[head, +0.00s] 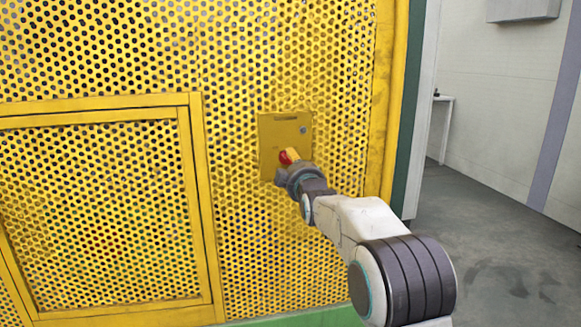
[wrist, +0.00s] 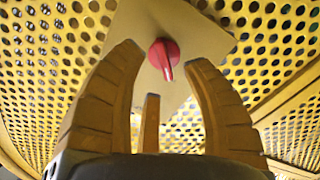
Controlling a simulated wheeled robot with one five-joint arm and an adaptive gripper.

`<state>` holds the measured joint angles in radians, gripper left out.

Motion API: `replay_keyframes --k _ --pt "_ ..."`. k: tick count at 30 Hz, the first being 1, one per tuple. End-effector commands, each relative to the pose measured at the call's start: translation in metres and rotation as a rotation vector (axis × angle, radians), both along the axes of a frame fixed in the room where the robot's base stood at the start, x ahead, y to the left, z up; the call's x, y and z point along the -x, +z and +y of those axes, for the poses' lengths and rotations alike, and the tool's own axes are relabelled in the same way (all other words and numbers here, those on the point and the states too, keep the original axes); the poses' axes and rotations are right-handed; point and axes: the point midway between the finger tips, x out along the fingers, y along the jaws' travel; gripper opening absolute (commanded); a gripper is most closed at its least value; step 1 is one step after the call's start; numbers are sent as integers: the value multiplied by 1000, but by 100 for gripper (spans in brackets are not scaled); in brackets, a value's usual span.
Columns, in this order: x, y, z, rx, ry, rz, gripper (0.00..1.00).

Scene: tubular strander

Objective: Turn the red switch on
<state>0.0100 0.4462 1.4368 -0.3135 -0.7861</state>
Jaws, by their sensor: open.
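The red switch (wrist: 163,55) is a round red knob with a raised grip, set on a flat plate (wrist: 195,35). In the head view the red switch (head: 287,157) shows in part on the yellow plate (head: 270,130), beside my gripper (head: 293,158); the wrist hides some of the plate. In the wrist view my gripper (wrist: 163,68) is open, with one finger on the left and one on the right of the knob. Clear space shows between the fingers and the knob. I cannot tell how far the fingertips are from the plate.
The plate sits on a yellow perforated panel (head: 230,60). A small round fitting (head: 303,130) is on the plate's upper right. A framed perforated door (head: 195,190) stands to the left. Open grey floor (head: 480,230) and a wall are to the right.

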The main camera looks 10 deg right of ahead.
Motion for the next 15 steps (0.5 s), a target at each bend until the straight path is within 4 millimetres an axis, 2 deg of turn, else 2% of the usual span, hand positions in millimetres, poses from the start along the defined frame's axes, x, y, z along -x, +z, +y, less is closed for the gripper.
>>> replay_keyframes --k 15 --pt "-37 0 0 -1 1 1 44"
